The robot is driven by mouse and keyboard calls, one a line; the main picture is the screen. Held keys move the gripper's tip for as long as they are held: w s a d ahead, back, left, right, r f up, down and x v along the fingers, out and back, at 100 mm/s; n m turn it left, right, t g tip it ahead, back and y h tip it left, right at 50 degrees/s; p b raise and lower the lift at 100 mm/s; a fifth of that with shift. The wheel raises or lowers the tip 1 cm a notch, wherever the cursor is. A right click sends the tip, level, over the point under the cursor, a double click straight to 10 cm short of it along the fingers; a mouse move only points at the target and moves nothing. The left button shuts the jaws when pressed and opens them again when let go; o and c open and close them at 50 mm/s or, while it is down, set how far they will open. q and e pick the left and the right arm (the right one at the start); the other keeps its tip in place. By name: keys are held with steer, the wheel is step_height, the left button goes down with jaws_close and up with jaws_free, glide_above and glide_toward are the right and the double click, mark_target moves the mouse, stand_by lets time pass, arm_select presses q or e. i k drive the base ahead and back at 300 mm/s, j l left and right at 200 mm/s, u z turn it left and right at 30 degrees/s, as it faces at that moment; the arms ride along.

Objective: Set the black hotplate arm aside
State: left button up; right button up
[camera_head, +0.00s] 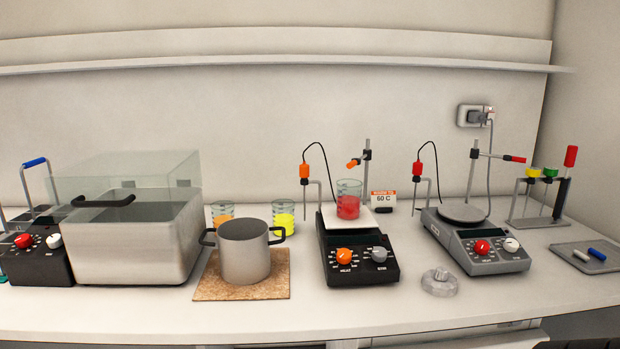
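The black hotplate (341,281) stands at the middle of the bench, with an orange knob and a grey knob on its front. A grey rod rises behind it, carrying a short arm with an orange end (353,164) that points left, above and behind the beaker. A beaker of red liquid (348,206) stands on the white plate (341,226) of this hotplate. An orange probe (304,172) with a black cable hangs from a holder at its left side. Neither of my grippers is in view.
A steel pot (244,262) on a cork mat and a lidded bath (136,245) stand left. A grey hotplate (480,250) with its own red-tipped arm (514,159) stands right. A clear disc (440,283) lies between the hotplates. A shelf (290,60) runs above; the front bench strip is clear.

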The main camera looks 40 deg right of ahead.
mark_target(367, 156)
steer(key=z, duration=1.65)
steer(key=l+z, duration=0.1)
steer(key=i+l, duration=0.05)
